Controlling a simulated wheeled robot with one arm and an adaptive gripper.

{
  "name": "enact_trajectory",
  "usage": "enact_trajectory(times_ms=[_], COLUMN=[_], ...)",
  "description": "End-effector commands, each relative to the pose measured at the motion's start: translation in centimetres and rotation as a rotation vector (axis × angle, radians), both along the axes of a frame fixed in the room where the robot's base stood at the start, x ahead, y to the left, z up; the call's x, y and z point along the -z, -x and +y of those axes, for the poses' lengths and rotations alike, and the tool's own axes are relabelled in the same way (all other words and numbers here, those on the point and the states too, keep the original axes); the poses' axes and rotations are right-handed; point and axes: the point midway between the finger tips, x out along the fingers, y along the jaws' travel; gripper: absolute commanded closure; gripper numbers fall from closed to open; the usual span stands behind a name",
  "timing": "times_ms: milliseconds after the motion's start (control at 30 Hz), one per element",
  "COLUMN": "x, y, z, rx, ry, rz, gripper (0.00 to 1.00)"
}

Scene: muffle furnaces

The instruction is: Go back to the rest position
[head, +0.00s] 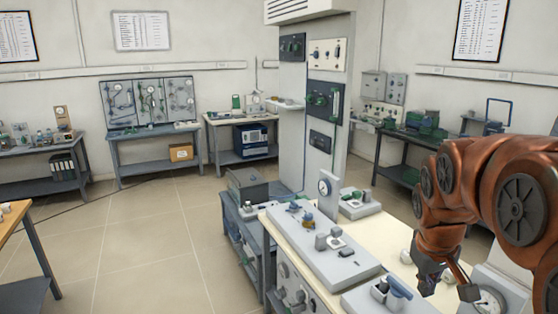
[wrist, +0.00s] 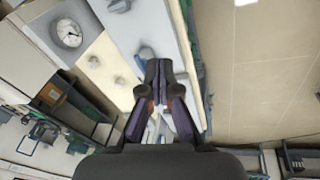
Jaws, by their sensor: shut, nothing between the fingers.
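My gripper (head: 447,284) is at the lower right of the head view, at the end of my copper-coloured arm. It hangs over the right part of a cream-topped workbench (head: 285,220). In the wrist view my gripper (wrist: 165,68) points away from the camera, its dark fingers together with nothing held. The fingers show over the bench's pale fittings. I cannot tell how far they are above them.
A tall grey column (head: 312,110) rises behind. Another gauge (head: 490,301) is just right of my gripper. Tiled floor (head: 150,240) at the left is mostly clear.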

Motion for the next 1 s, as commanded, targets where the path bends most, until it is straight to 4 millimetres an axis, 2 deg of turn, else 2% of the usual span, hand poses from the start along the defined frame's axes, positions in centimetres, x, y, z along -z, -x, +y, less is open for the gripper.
enact_trajectory(times_ms=[33,200,400,500,600,700,1000], x=[0.7,3.2,6.1,7.3,8.1,8.6,8.7], y=[2.0,8.8,17.0,20.3,22.7,24.0,24.4], z=[1.4,5.3,8.9,10.0,10.6,10.9,11.1], rx=[0.007,0.050,0.106,0.129,0.149,0.159,0.164], ry=[-0.020,-0.084,-0.140,-0.157,-0.167,-0.173,-0.174], rz=[0.025,0.109,0.217,0.262,0.295,0.315,0.320], gripper=[1.00,1.00,1.00,1.00,1.00,1.00,1.00])
